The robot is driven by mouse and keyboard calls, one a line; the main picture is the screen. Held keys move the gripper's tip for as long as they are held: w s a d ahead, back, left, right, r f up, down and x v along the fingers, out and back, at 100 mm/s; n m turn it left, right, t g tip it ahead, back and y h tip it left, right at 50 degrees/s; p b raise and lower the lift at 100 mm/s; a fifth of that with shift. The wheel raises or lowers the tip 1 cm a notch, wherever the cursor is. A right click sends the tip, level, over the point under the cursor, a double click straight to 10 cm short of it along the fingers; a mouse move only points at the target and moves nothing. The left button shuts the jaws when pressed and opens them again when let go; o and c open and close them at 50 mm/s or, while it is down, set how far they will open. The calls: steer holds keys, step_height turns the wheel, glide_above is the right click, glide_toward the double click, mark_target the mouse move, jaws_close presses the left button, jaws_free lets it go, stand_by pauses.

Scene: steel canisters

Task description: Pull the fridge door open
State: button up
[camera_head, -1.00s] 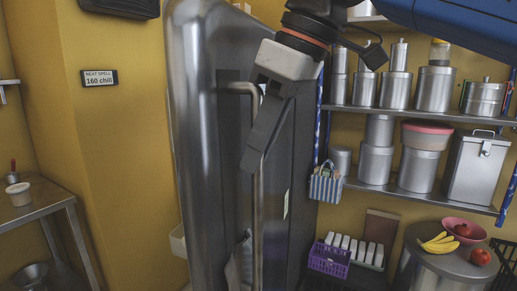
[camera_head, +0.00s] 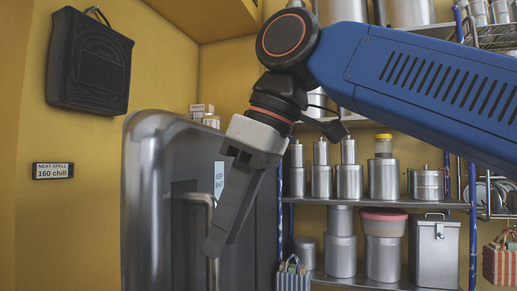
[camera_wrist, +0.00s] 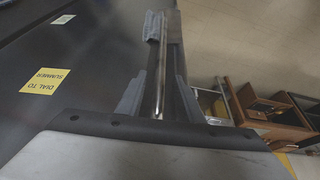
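The fridge (camera_head: 143,215) is tall with a rounded steel edge, left of centre in the head view. Its dark door face (camera_head: 252,250) carries an upright steel bar handle (camera_head: 212,272); I see no clear gap at the door's edge. My gripper (camera_head: 214,243) points down in front of the handle, and its fingers hide part of the bar. In the wrist view the handle (camera_wrist: 162,85) runs between my spread fingers, with room beside it.
Shelves with steel canisters (camera_head: 383,180) stand right of the fridge. A striped bag (camera_head: 293,275) hangs close to the fridge's right side. A black case (camera_head: 90,65) is on the yellow wall at left.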

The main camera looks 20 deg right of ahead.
steer(key=v, duration=1.2)
steer(key=shift+w, duration=0.1)
steer(key=w+d+f+m+t+h, duration=0.1)
steer(key=w+d+f+m, duration=0.2)
steer(key=f, duration=0.9)
steer(key=w+d+f+m+h, duration=0.1)
steer(key=w+d+f+m, duration=0.2)
steer(key=f, duration=0.9)
steer(key=w+d+f+m+t+h, duration=0.15)
steer(key=d+f, duration=0.35)
steer(key=f, duration=0.7)
steer(key=s+d+f+m, duration=0.2)
steer(key=f, duration=0.6)
steer(key=s+d+f+m, duration=0.1)
steer(key=s+d+f, duration=0.1)
steer(key=f, duration=0.6)
steer(key=shift+s+d+m, duration=0.2)
steer(key=shift+d+m, duration=0.15)
steer(key=shift+d, duration=0.1)
steer(key=shift+a, duration=0.1)
